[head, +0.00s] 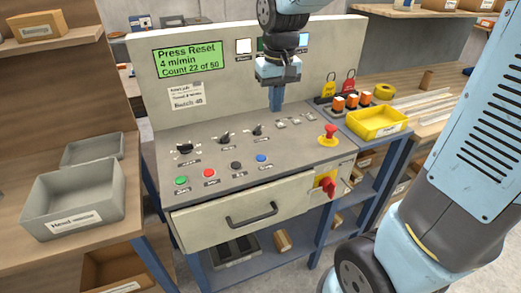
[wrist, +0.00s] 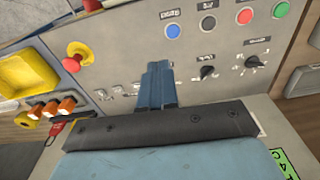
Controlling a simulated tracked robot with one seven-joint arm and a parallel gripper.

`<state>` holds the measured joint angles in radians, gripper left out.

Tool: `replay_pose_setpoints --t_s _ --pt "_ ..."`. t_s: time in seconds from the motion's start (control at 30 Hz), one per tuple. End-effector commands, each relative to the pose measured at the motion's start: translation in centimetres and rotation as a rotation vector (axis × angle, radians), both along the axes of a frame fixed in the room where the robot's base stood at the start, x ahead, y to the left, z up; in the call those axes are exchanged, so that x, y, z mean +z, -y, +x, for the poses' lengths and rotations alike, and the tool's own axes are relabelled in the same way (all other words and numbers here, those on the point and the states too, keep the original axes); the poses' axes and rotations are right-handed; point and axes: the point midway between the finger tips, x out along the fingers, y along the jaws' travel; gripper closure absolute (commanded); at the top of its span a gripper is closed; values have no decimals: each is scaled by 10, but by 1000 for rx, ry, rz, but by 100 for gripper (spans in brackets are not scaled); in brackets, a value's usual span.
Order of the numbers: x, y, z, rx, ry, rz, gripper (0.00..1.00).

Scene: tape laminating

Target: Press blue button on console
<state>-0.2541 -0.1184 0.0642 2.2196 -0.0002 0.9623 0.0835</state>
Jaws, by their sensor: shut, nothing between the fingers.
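The console (head: 225,166) has a sloped grey panel with a row of push buttons along its front edge. The blue button (head: 261,158) is the rightmost of that row, right of the black button (head: 236,165). It also shows in the wrist view (wrist: 173,31), beyond my fingertips. My gripper (head: 276,108) is shut and empty, pointing down above the back part of the panel. In the head view it is behind and a little right of the blue button, apart from it. In the wrist view my closed fingers (wrist: 159,66) stand below the blue button.
A red emergency button (head: 330,130) on a yellow base stands at the panel's right. Knobs (head: 224,138) sit behind the button row. A yellow tray (head: 377,123) lies further right. A green display (head: 190,59) reads "Press Reset".

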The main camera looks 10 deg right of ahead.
Motion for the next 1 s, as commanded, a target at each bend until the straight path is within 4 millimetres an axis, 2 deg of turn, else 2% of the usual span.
replay_pose_setpoints --t_s 0.1,0.3,0.77,0.87,1.0 --pt "-16 -18 12 25 -43 -10 100" --pt "-28 -32 19 42 -74 -18 100" --pt "-32 -33 20 44 -77 -19 100" --pt "-40 -33 20 44 -79 -19 100" --pt "-61 -33 20 44 -80 -19 100"
